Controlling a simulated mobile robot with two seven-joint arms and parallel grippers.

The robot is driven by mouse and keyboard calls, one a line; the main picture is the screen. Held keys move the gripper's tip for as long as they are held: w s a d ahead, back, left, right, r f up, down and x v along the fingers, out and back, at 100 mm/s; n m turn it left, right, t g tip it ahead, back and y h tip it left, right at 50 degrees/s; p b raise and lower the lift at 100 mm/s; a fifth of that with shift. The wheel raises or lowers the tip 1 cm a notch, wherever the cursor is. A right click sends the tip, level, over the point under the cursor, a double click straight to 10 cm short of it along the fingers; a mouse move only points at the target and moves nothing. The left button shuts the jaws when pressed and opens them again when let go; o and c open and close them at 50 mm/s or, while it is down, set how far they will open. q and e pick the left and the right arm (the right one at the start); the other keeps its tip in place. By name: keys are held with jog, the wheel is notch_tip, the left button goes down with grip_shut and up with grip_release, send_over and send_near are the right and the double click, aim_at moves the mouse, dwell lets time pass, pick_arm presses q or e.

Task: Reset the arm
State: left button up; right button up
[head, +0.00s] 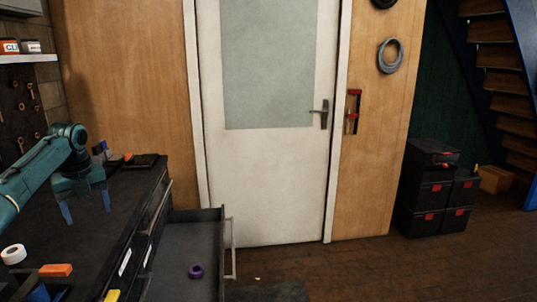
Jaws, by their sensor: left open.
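My left arm, teal, comes in from the left over the black workbench top (110,232). Its gripper (86,207) points down above the bench, with its two blue-grey fingers apart and nothing between them. The gripper appears to be clear of the bench top, though the exact height is hard to tell. My right gripper is not in view. A purple ring-shaped part (196,271) lies in the open drawer (184,238), to the right of and below my left gripper.
A white tape roll (13,254) and an orange item (56,270) are on the bench at the lower left. The drawer juts out toward the closed white door (265,180). Black boxes (428,194) stand at the right. The wooden floor (385,265) between is mostly clear.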

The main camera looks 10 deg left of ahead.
pick_arm(q)
jog(key=d+f+n+t+p, duration=0.1)
jog(key=d+f+n+t, duration=0.25)
jog(key=d+f, duration=2.15)
jog(key=s+d+f+n+t+h, duration=0.1)
jog(key=s+d+f+n+h, duration=0.15)
jog(key=s+d, duration=0.25)
jog(key=s+d+f+n+t+h+p, duration=0.1)
jog(key=s+d+f+n, duration=0.2)
jog(key=s+d+n, duration=0.15)
jog(key=s+d+f+n+t+h, duration=0.1)
jog(key=s+d+f+n, duration=0.15)
jog(key=s+d, duration=0.35)
jog(key=s+r+n+t, duration=0.3)
jog(key=s+r+n, duration=0.3)
jog(key=s+n, duration=0.3)
jog(key=shift+s+a+r+n+p, duration=0.2)
jog(key=shift+s+n+p, duration=0.2)
jog(key=shift+s, duration=0.35)
